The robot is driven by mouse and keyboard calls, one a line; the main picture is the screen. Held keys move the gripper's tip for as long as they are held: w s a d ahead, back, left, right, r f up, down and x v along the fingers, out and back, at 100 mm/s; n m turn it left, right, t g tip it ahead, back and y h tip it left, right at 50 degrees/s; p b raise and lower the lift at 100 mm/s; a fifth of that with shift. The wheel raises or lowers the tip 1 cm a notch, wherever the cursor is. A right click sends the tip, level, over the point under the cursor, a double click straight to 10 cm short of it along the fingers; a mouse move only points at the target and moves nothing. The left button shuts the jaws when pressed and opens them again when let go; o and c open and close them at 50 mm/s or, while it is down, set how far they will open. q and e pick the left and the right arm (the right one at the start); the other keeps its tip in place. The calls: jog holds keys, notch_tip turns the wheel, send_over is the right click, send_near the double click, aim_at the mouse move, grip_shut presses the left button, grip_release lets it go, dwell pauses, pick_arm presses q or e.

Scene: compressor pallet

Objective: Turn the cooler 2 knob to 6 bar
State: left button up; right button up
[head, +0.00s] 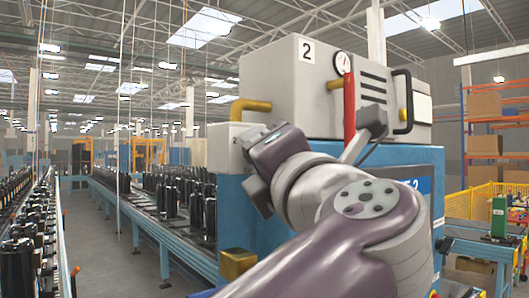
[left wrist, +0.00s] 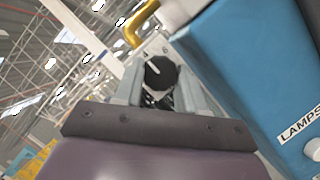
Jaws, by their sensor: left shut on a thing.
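In the left wrist view a round black knob (left wrist: 160,73) with a white pointer line sits on a pale panel with small, blurred numerals around it. The pointer slants to the upper left in that picture. My left gripper (left wrist: 160,88) has its two grey fingers on either side of the knob, shut on it. In the head view my left arm reaches to the front of the cooler 2 unit (head: 290,85), a pale housing marked "2". My wrist hides the knob and the fingertips there. My right gripper is in neither view.
The cooler carries a pressure gauge (head: 342,62), a red pipe (head: 349,108), yellow pipes and a black handle (head: 403,100). A blue cabinet (left wrist: 245,65) with a "LAMPS" label stands close beside the gripper. A conveyor (head: 150,228) with several black compressors runs at the left.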

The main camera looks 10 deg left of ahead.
pick_arm(q)
jog(key=shift+r+m+g+h+p, duration=0.15)
jog(key=shift+m+g+h+p, duration=0.4)
jog(key=shift+m+p, duration=1.3)
jog(key=shift+r+m+g+h+p, duration=0.1)
jog(key=shift+m+g+h+p, duration=0.4)
jog(key=shift+m+p, duration=1.4)
jog(key=shift+r+m+g+h+p, duration=0.2)
jog(key=shift+m+h+p, duration=0.55)
jog(key=shift+m+p, duration=1.1)
jog(key=shift+f+m+b, duration=0.1)
jog(key=shift+m+b, duration=0.3)
jog(key=shift+m, duration=0.1)
jog(key=o, duration=1.1)
jog(key=shift+c, duration=0.2)
jog(key=shift+d, duration=0.1)
jog(key=shift+s, duration=0.1)
